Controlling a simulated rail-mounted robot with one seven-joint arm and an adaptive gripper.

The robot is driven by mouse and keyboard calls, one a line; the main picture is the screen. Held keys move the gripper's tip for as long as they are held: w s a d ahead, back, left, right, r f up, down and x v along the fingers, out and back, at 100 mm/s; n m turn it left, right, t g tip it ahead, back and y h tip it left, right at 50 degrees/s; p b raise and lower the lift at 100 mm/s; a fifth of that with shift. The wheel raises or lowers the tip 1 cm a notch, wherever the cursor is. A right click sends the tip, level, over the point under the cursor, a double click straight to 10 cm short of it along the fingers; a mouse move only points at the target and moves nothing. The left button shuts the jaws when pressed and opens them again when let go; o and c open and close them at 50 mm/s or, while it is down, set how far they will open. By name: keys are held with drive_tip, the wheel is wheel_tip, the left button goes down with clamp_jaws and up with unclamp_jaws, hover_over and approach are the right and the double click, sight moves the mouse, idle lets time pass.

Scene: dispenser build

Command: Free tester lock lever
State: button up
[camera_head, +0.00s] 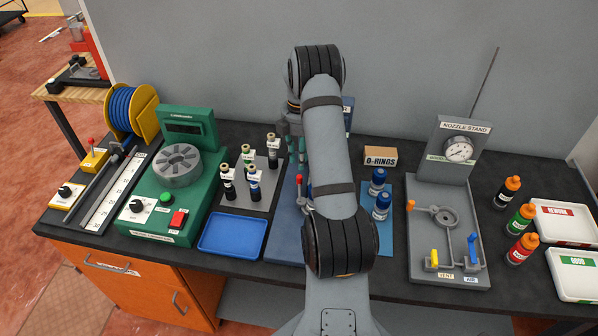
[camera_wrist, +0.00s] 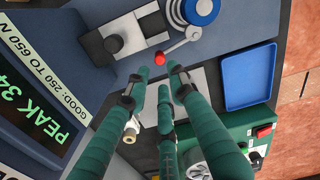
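The tester lock lever (camera_wrist: 176,48) is a thin silver bar with a red ball knob (camera_wrist: 160,58), joined to a round metal fixture (camera_wrist: 190,15) holding a blue part. The knob also shows in the head view (camera_head: 298,180). The tester is blue-grey, with a display (camera_wrist: 45,110) showing "PEAK 34" and a force label. My arm hides much of it in the head view. My gripper (camera_wrist: 159,76) has green fingers, spread apart and empty. In the wrist view its fingertips lie just below the knob, with the knob between the outer two; contact cannot be told.
A blue tray (camera_head: 233,234) and a green crimping station (camera_head: 167,190) stand left of the tester. Labelled vials stand on a grey plate (camera_head: 240,197).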

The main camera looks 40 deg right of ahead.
sight(299, 176)
wheel_tip(299, 176, down, 7)
drive_tip(key=shift+f+p, duration=0.1)
drive_tip(key=shift+p, duration=0.9)
drive_tip(key=shift+c, duration=0.9)
drive_tip(key=c, duration=0.4)
